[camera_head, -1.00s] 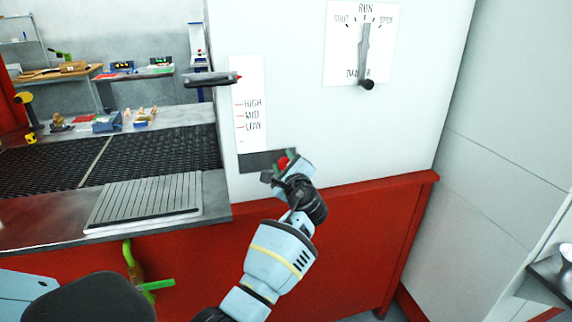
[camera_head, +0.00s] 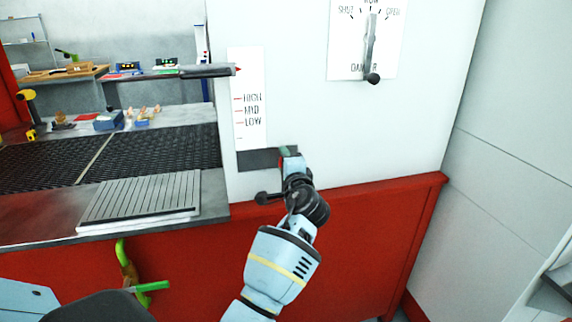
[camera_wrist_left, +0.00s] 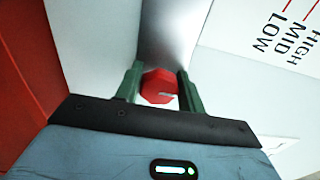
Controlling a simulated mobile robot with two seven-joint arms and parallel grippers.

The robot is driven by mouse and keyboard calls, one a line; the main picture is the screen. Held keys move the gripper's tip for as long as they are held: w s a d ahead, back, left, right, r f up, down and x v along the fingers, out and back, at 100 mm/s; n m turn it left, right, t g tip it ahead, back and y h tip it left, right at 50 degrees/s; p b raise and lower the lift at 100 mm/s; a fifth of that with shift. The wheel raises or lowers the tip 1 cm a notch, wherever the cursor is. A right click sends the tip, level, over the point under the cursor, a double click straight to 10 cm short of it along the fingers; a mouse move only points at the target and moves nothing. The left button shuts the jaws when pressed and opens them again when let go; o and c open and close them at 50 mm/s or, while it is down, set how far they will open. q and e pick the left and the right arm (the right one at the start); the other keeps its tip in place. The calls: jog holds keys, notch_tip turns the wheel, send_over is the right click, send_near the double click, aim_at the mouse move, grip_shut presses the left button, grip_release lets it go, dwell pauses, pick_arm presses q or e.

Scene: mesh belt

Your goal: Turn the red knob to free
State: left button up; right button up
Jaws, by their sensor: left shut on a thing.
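The red knob (camera_wrist_left: 158,87) shows in the left wrist view with a pale mark on its face. It sits in front of a grey metal plate on the white panel. My left gripper (camera_wrist_left: 159,86) is shut on it, one green finger on each side. In the head view my left gripper (camera_head: 290,153) is at the dark grey plate (camera_head: 258,160) below the level scale, and it hides most of the knob. I cannot read any "free" mark by the knob. My right gripper is not in view.
A HIGH/MID/LOW scale (camera_head: 249,105) is on the white panel above the knob. A lever dial (camera_head: 371,45) is up to the right. A red ledge (camera_head: 375,190) runs below the panel. The dark mesh belt (camera_head: 150,150) and a ribbed plate (camera_head: 140,197) lie left.

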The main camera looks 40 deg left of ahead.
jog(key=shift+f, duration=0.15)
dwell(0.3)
pick_arm(q)
jog(key=o, duration=1)
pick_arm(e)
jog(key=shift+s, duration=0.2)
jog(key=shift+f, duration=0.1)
pick_arm(q)
jog(key=shift+v, duration=3.95)
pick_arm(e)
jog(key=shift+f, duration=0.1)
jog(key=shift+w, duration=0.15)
